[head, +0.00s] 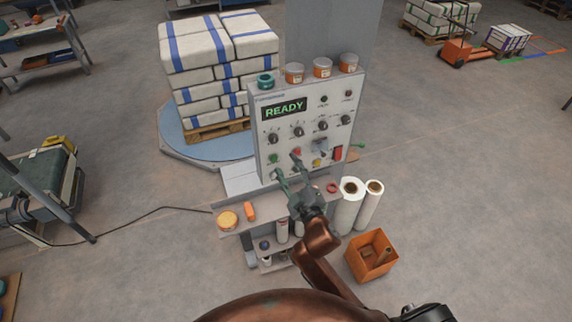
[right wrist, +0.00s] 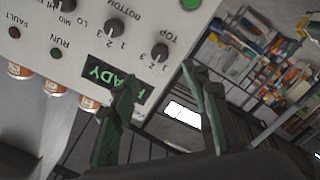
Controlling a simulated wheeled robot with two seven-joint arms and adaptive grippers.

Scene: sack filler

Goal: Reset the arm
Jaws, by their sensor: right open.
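The control panel (head: 301,126) is a pale upright box whose lit display (head: 284,110) reads READY in green. Below the display are several black knobs (head: 298,132), a red button (head: 297,153), a green button (head: 273,159), a yellow part (head: 318,162) and a red switch (head: 337,153). My right gripper (head: 288,168) is open and empty in front of the panel's lower part. In the right wrist view, its two green fingers (right wrist: 160,88) stand apart, and one hides part of the display (right wrist: 100,75). Contact with the panel cannot be told. My left gripper is out of view.
A pallet of blue-striped sacks (head: 220,60) stands on a round turntable (head: 180,140) behind the panel. Orange-labelled jars (head: 322,67) sit on top. White film rolls (head: 348,205) and an orange bin (head: 371,254) stand to the right. A cable lies on the floor at left.

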